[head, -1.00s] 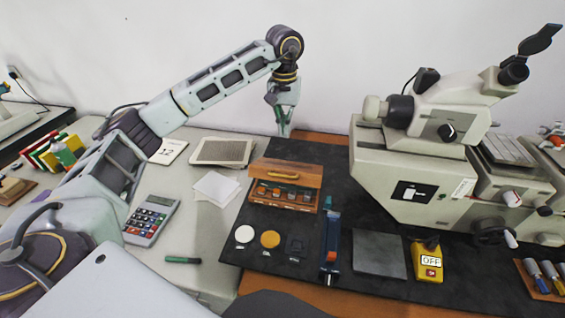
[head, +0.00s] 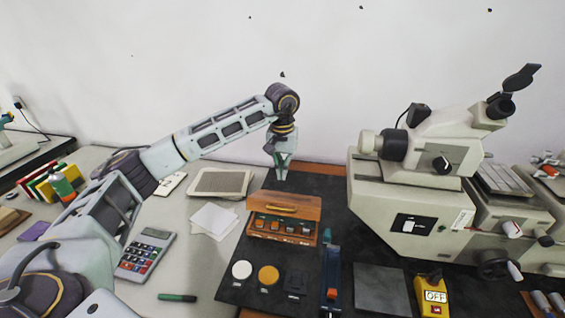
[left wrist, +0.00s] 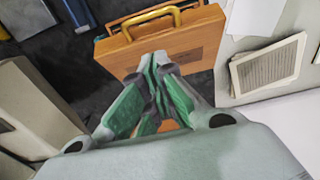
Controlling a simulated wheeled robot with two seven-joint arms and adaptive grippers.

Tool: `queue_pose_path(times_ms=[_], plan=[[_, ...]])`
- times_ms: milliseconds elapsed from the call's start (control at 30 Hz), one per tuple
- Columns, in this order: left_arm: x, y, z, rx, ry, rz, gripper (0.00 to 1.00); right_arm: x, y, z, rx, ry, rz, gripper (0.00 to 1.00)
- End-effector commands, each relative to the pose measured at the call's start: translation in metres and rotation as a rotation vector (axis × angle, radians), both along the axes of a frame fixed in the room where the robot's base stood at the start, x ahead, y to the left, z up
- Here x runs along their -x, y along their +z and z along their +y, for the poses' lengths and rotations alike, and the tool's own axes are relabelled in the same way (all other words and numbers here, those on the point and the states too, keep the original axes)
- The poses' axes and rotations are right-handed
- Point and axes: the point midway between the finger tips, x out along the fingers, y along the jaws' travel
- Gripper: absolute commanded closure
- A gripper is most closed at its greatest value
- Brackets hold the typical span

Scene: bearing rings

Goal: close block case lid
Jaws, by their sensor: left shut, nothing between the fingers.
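The wooden block case (head: 252,232) stands on the dark mat with its lid (head: 310,210) raised and leaning back. Several dark and orange blocks (head: 283,227) show in the open case. The lid has a brass handle (head: 281,208). My left gripper (head: 281,178) is shut and empty, pointing down just behind and above the lid's top edge. In the left wrist view, the shut fingertips (left wrist: 158,60) overlap the lid's outer face (left wrist: 195,45), with the handle (left wrist: 150,18) beyond; I cannot tell whether they touch. My right gripper is not in view.
A large beige machine (head: 410,210) stands right of the case. A blue upright tool (head: 331,275) stands near the case's front right. White and orange discs (head: 268,275) lie in front. A framed grey panel (head: 221,182) and papers (head: 213,220) lie to the left.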

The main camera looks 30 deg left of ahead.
Motion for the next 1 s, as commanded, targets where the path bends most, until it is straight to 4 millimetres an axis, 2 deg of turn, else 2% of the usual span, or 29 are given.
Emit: queue_pose_path(times_ms=[433, 800, 1000], plan=[[-0.001, -0.058, 0.001, -0.001, -0.001, 0.002, 1.0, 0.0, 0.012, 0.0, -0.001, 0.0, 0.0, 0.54], [0.02, -0.082, -0.005, -0.002, -0.001, 0.001, 1.0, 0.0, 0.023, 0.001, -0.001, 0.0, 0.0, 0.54], [0.024, -0.087, -0.006, 0.0, -0.001, -0.001, 1.0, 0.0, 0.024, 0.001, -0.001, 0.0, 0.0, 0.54]])
